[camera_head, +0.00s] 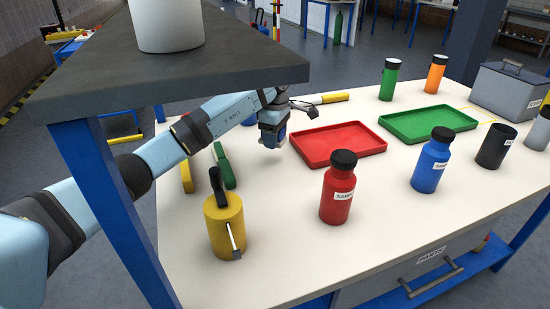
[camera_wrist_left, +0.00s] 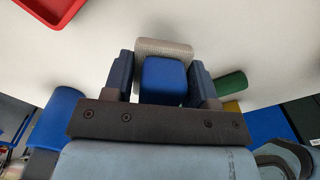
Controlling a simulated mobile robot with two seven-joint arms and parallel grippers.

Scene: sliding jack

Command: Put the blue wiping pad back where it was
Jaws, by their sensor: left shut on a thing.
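The blue wiping pad (camera_wrist_left: 163,78) has a blue body and a pale grey textured face. My left gripper (camera_head: 272,130) is shut on it, with a finger on either side of the blue body in the left wrist view (camera_wrist_left: 163,85). The gripper points down over the white table, left of the red tray. The pad seems to be a little above the tabletop. My right gripper is not in view.
A red tray (camera_head: 338,158) and a green tray (camera_head: 428,134) lie on the table. A red bottle (camera_head: 338,195), a blue bottle (camera_head: 430,170) and a yellow can (camera_head: 223,228) stand in front. A dark shelf (camera_head: 180,75) overhangs my left arm. The tabletop below the gripper is clear.

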